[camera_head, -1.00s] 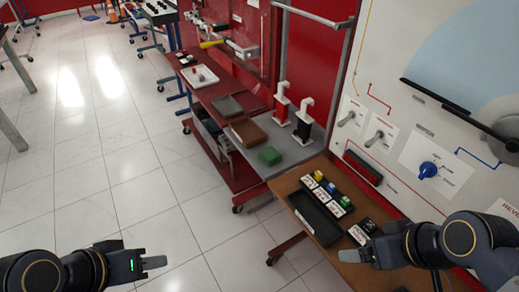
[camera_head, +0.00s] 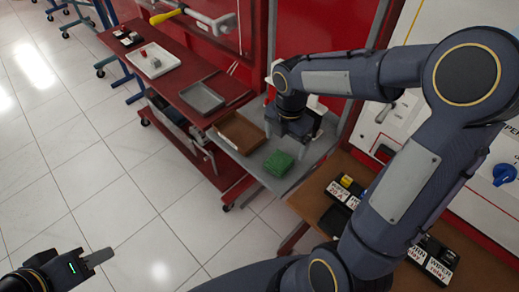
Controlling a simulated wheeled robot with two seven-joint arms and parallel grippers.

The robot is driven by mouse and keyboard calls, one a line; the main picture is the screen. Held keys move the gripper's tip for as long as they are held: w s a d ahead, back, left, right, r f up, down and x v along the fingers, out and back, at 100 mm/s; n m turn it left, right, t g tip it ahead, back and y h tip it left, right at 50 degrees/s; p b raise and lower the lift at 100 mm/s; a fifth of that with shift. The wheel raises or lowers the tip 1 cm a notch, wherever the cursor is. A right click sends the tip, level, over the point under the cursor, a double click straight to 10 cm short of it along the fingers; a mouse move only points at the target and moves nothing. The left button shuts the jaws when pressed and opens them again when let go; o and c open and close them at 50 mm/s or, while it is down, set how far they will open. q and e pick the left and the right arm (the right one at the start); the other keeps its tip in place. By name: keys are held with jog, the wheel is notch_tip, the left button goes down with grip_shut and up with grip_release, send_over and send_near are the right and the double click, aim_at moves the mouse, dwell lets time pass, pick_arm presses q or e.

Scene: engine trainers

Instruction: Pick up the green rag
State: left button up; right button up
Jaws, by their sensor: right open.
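The green rag (camera_head: 279,163) lies folded on the grey shelf of the cart, right of the brown tray. My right gripper (camera_head: 291,139) hangs over the same shelf, pointing down, just behind and above the rag. Its jaws are open and it looks apart from the rag; its fingertips are hard to make out. My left gripper (camera_head: 99,258) is at the lower left over the floor, far from the rag. Its fingers show edge-on, so I cannot tell whether they are open.
A brown tray (camera_head: 238,133) is left of the rag, with a grey tray (camera_head: 201,98) and a white tray (camera_head: 152,62) beyond. A brown table (camera_head: 315,186) with labelled relays stands at the right. The red panel rises behind the shelf. The floor at left is clear.

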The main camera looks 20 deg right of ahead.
aim_at(279, 160)
jog(key=f, duration=0.5)
jog(key=a+f+b, duration=0.1)
jog(key=f, duration=0.2)
jog(key=shift+w, duration=0.4)
jog(key=c, duration=1.1)
jog(key=shift+o, duration=0.2)
jog(key=shift+r, duration=0.15)
